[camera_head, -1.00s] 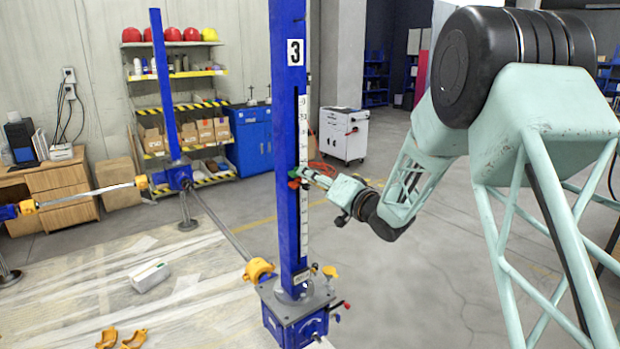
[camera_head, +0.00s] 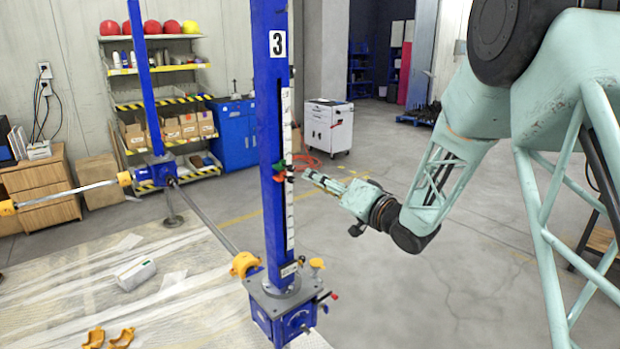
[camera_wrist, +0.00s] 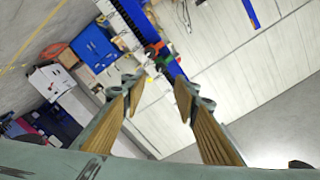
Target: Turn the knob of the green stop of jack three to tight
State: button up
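Jack three is the blue upright column (camera_head: 270,120) with a "3" label and a white scale on its right face. The green stop (camera_head: 279,165) sits on the column about mid-height, right above a red piece (camera_head: 279,177). In the wrist view the green stop (camera_wrist: 165,62) shows beyond my fingertips, with the red piece (camera_wrist: 153,50) next to it. My gripper (camera_head: 313,177) is just right of the stop, apart from it. In the wrist view my gripper (camera_wrist: 158,84) is open, with nothing between its fingers. The knob's setting is too small to tell.
The jack's base (camera_head: 285,305) carries yellow and red small parts. A rod (camera_head: 210,218) runs from it to another blue jack (camera_head: 158,172) at the back left. A white cabinet (camera_head: 328,128) stands behind. The floor right of the column is clear.

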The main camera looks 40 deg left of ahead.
jog(key=shift+s+d, duration=0.1)
jog(key=shift+d, duration=0.3)
dwell(0.3)
